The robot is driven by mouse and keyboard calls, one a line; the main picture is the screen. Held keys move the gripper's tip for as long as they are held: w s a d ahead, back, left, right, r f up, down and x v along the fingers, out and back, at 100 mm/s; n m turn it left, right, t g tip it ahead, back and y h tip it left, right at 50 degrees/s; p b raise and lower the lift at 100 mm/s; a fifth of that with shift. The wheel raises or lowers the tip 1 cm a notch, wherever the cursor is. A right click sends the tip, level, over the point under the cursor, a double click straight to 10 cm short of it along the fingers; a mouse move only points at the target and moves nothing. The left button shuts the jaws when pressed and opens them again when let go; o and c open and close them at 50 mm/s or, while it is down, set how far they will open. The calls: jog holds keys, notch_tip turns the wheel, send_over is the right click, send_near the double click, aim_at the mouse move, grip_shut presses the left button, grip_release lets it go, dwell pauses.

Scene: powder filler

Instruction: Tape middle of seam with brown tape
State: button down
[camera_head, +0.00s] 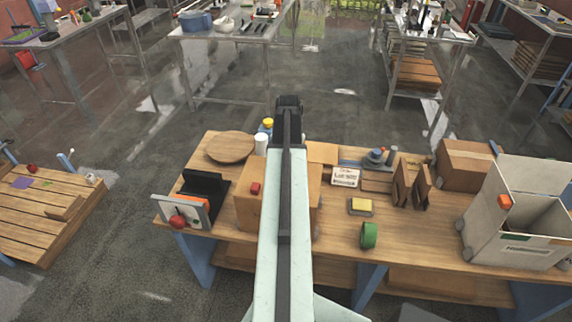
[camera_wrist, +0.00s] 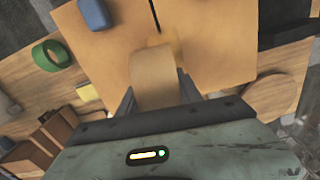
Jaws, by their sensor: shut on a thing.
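The cardboard box (camera_head: 245,205) stands on the workbench, its middle hidden by my arm in the head view. In the wrist view, the box top (camera_wrist: 215,40) has a dark seam (camera_wrist: 154,14) running between two flaps. My gripper (camera_wrist: 156,88) is shut on a tan-brown roll, the brown tape (camera_wrist: 153,78), over the box top near the seam. A yellowish patch shows just beyond the roll; I cannot tell if it is a tape strip. Whether the roll touches the box is unclear. My gripper's fingers are hidden in the head view.
Green tape (camera_head: 369,235) and a yellow sponge (camera_head: 360,206) are on the workbench (camera_head: 330,235). A black holder (camera_head: 205,190) stands left, an open carton (camera_head: 515,225) right.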

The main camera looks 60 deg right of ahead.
jog(key=shift+w+a, duration=0.2)
jog(key=shift+w, duration=0.8)
jog(key=shift+w+a, duration=0.2)
jog(key=shift+w, duration=0.8)
jog(key=shift+w+d, duration=0.15)
jog(key=shift+d, duration=0.35)
jog(key=shift+w+d, duration=0.15)
jog(key=shift+d, duration=0.35)
jog(key=shift+s+d, duration=0.2)
jog(key=shift+s, duration=0.45)
jog(key=shift+s+d, duration=0.25)
jog(key=shift+s, duration=0.4)
jog(key=shift+s+d, duration=0.2)
jog(key=shift+s, duration=0.45)
jog(key=shift+r, duration=0.1)
notch_tip(320, 180, up, 6)
jog(key=p, duration=0.6)
notch_tip(320, 180, up, 3)
jog(key=p, duration=0.3)
jog(key=shift+r, duration=0.1)
